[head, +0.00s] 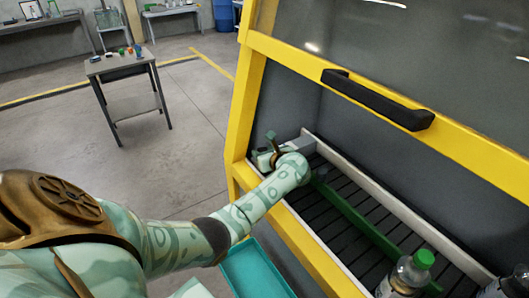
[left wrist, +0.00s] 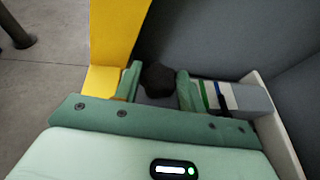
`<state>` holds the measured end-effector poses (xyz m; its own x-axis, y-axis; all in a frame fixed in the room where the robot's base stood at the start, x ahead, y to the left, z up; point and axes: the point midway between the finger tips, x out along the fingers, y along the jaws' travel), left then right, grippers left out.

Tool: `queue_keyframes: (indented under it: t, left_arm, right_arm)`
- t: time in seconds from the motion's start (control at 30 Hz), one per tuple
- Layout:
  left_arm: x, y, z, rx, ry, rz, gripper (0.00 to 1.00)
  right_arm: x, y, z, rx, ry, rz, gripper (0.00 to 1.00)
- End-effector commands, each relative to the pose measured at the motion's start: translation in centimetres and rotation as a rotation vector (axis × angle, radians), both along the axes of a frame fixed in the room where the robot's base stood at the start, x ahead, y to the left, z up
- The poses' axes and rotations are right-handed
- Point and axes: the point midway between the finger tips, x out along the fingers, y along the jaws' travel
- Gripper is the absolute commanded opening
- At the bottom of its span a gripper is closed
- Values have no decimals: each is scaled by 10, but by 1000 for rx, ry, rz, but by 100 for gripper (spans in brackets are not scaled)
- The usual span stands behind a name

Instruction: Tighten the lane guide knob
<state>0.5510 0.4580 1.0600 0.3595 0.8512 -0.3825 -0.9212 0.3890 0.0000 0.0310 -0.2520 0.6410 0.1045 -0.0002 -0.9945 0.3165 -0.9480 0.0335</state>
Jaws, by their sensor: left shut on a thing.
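The black knob (left wrist: 158,78) shows between the two green fingers of my left gripper (left wrist: 157,88) in the left wrist view. The gripper is shut on it, with one finger on each side. In the head view my left gripper (head: 268,150) is at the far left end of the conveyor, inside the yellow frame, and the hand and wrist hide most of the knob there. The green lane guide (head: 365,222) runs along the dark conveyor (head: 325,220) from near my wrist towards the bottles. My right gripper is not in view.
A bottle with a green cap (head: 408,275) stands on the conveyor at lower right, with another (head: 505,288) beside it. The yellow-framed cover with a black handle (head: 378,98) hangs above. A teal tray (head: 258,270) is below my forearm. A small table (head: 122,66) stands behind on open floor.

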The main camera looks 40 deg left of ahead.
Motion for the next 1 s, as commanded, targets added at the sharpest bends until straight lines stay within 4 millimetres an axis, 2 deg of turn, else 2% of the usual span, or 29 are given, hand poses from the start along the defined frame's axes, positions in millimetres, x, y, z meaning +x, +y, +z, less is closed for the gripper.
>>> queue_keyframes:
  t: [0.37, 1.0]
  left_arm:
    - [-4, 1, 0, -2, 1, -174, 17]
    - [-9, 10, 3, 4, 7, -759, 17]
  right_arm:
    - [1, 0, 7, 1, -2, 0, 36]
    - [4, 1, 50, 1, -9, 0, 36]
